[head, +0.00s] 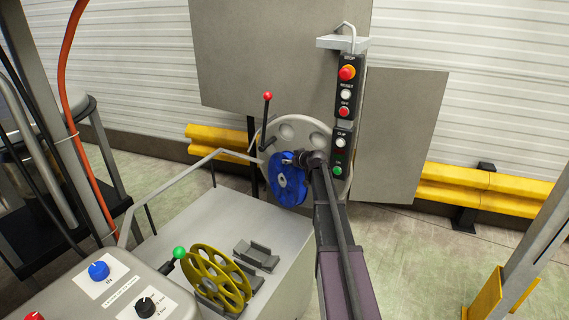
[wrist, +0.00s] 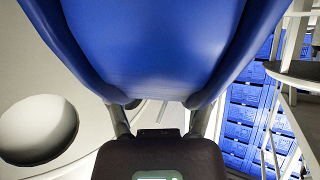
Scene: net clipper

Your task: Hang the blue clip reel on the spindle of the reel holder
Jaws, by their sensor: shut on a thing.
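The blue clip reel (head: 290,187) is upright in front of the large grey disc (head: 310,130) of the reel holder, over the disc's lower left part. My gripper (head: 302,159) is shut on the reel's upper right rim. In the wrist view the blue reel (wrist: 155,45) fills the top middle, between my gripper's fingers (wrist: 163,112). The disc's pale face with a round hole (wrist: 38,128) is close on the left there. The spindle cannot be made out clearly; the reel and my gripper cover the disc's middle. I cannot tell whether the reel touches it.
A red-knobbed lever (head: 267,97) stands left of the disc, and a button panel (head: 346,85) to its upper right. A yellow reel (head: 215,278) sits in a cradle on the grey cabinet (head: 190,222), beside an empty cradle (head: 256,255). A rail runs along the cabinet's back left.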

